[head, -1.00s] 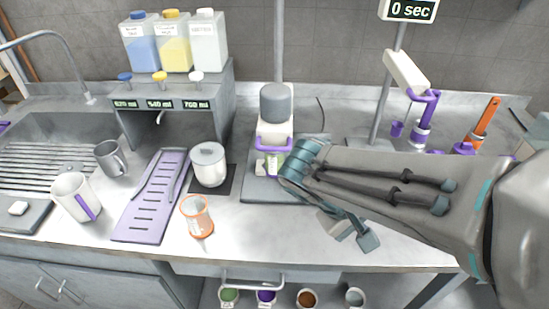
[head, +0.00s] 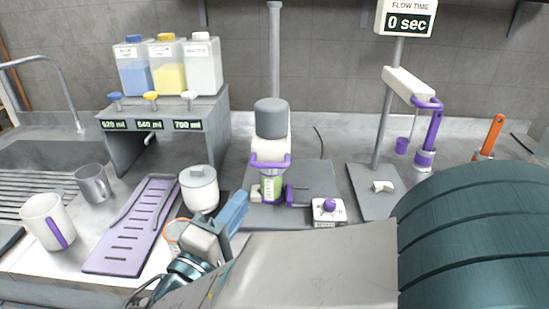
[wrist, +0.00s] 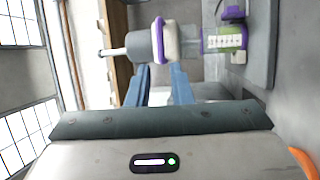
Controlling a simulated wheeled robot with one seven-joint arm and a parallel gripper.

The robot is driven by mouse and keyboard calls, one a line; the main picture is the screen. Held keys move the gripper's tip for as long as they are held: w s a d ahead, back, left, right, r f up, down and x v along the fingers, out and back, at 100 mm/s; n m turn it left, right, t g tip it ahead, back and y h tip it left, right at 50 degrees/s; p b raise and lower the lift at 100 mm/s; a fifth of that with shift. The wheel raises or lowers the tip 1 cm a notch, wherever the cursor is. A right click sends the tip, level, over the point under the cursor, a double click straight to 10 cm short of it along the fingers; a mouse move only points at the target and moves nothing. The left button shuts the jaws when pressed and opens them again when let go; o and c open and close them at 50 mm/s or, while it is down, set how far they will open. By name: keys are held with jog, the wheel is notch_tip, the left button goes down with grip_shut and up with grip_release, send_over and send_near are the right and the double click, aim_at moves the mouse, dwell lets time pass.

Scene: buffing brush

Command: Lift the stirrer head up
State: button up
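The stirrer head (head: 271,118) has a grey cap on a white body with a purple handle (head: 270,161). It sits low over a container with a green label (head: 271,188), in front of a tall pole. The wrist view shows the head (wrist: 140,46) turned sideways, with the purple handle (wrist: 158,40) just ahead of the fingertips. My gripper (head: 236,204) is in front of and to the left of the stirrer in the head view. In the wrist view my gripper (wrist: 160,69) has its two blue fingers apart with nothing between them. It appears clear of the handle.
A white lidded pot (head: 199,188) and a purple rack (head: 132,225) stand left of the stirrer. An orange-rimmed cup (head: 174,230) is partly hidden by my arm. A white box with a purple knob (head: 329,208) sits at right. The flow-time stand (head: 390,110) is farther right.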

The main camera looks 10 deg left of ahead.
aim_at(267, 167)
jog(key=p+x, duration=0.1)
jog(key=x, duration=1.1)
jog(key=shift+d, duration=0.15)
grip_shut()
